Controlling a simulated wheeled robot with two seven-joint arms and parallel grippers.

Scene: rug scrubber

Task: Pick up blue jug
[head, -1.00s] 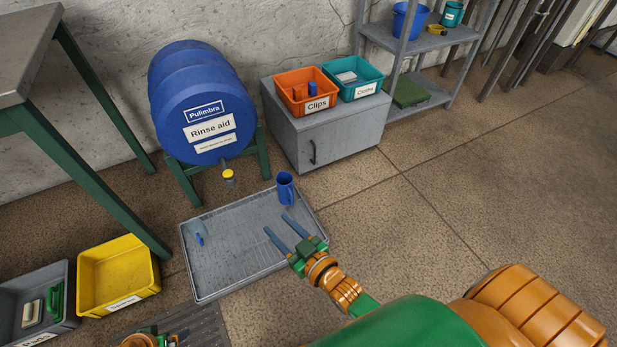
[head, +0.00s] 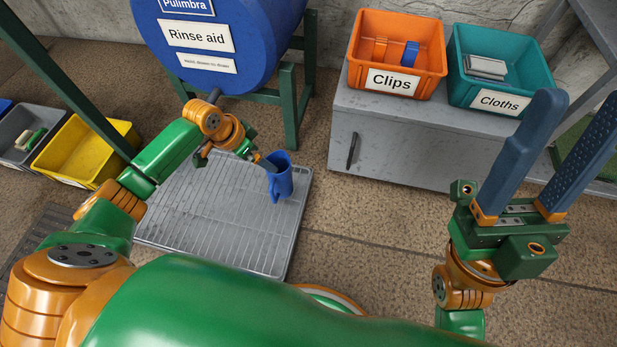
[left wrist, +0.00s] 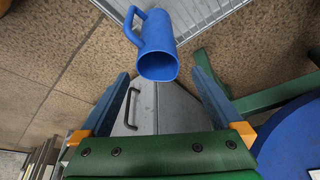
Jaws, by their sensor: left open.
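The blue jug (head: 280,180) stands on the right part of the grey ribbed drain tray (head: 250,235). My left gripper (head: 264,163) is just left of the jug, near its rim; the arm partly hides its fingers. In the left wrist view, the jug (left wrist: 157,50) appears between the tips of the open left gripper (left wrist: 160,72), with its mouth facing the camera and its handle at upper left. I cannot tell whether a finger touches it. My right gripper (head: 575,125) is raised at the right, open and empty, away from the jug.
The blue rinse aid barrel (head: 215,60) on its green stand (head: 290,105) is behind the tray. A grey cabinet (head: 420,145) right of it carries the orange Clips bin (head: 400,25) and teal Cloths bin (head: 540,75). A yellow bin (head: 85,150) sits left. Floor right of the tray is clear.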

